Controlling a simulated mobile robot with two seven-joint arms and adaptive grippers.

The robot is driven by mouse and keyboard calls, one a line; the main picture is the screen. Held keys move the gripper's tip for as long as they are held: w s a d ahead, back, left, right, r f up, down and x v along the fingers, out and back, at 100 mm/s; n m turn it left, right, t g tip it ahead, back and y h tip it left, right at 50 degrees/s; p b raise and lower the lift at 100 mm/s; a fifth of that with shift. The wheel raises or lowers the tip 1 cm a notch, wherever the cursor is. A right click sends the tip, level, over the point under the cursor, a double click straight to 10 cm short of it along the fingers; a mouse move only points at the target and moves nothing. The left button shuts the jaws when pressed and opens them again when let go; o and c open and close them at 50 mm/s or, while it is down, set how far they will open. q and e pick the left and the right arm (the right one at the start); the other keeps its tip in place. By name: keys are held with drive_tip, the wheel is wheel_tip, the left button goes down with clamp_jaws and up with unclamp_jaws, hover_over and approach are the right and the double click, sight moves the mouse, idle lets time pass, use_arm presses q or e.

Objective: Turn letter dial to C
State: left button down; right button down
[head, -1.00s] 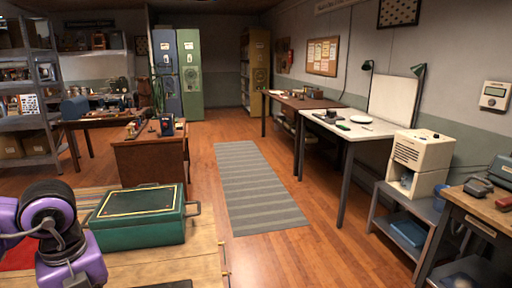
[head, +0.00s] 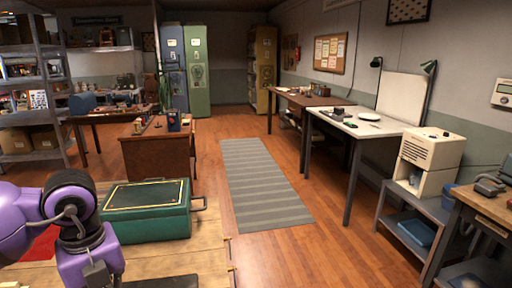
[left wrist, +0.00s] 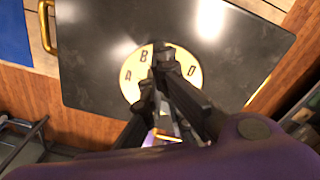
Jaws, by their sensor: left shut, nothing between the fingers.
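A round cream letter dial (left wrist: 133,73) is set on a dark panel (left wrist: 100,40) in the left wrist view. The letters A, B and D show on it; the rest of the dial, including any C, is hidden behind my left gripper (left wrist: 162,53). The gripper's dark fingers are shut and empty, with their tips over the dial's middle. I cannot tell whether they touch it. In the head view my purple left arm is at the lower left, and its fingers and the dial do not show. My right gripper is not in view.
A brass handle (left wrist: 46,25) is at the panel's left edge. In the head view a green box (head: 150,225) with gold trim sits beside my left arm on a wooden top (head: 205,262). A striped rug (head: 262,185) lies on the open floor ahead.

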use_arm(q)
drive_tip(key=shift+w+d+r, duration=0.15)
drive_tip(key=shift+d, duration=0.15)
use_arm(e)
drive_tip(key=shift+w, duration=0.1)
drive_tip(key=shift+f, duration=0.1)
